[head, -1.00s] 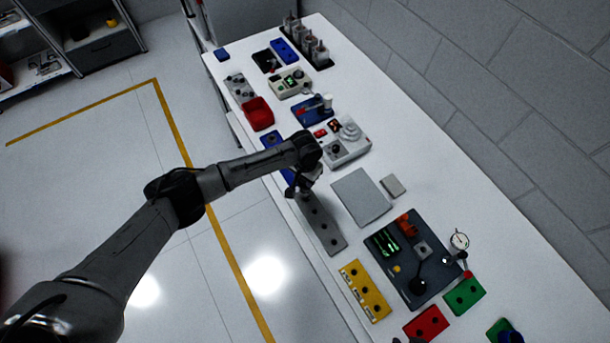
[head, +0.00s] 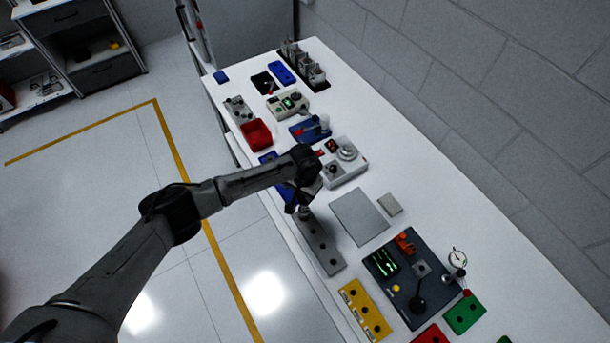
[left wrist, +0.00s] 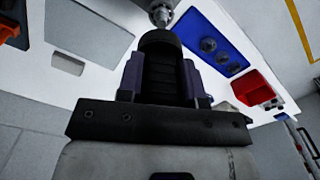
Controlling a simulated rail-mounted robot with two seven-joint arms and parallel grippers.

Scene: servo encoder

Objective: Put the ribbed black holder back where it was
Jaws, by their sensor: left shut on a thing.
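In the left wrist view the ribbed black holder (left wrist: 163,78) stands between the two fingers of my left gripper (left wrist: 163,88), with a metal tip beyond its rounded end. In the head view my left gripper (head: 303,203) is shut and points down over the far end of a grey plate with dark holes (head: 325,252). A short grey piece shows below the fingers there; I cannot tell whether it touches the plate. The arm and gripper hide most of the holder in the head view. My right gripper is not in view.
A blue plate with holes (left wrist: 208,45) and a red bin (head: 256,133) lie beyond the gripper. A flat grey sheet (head: 358,216) lies to its right. A yellow plate (head: 364,310) and a dark board (head: 402,305) are nearer. A wall bounds the table's right side.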

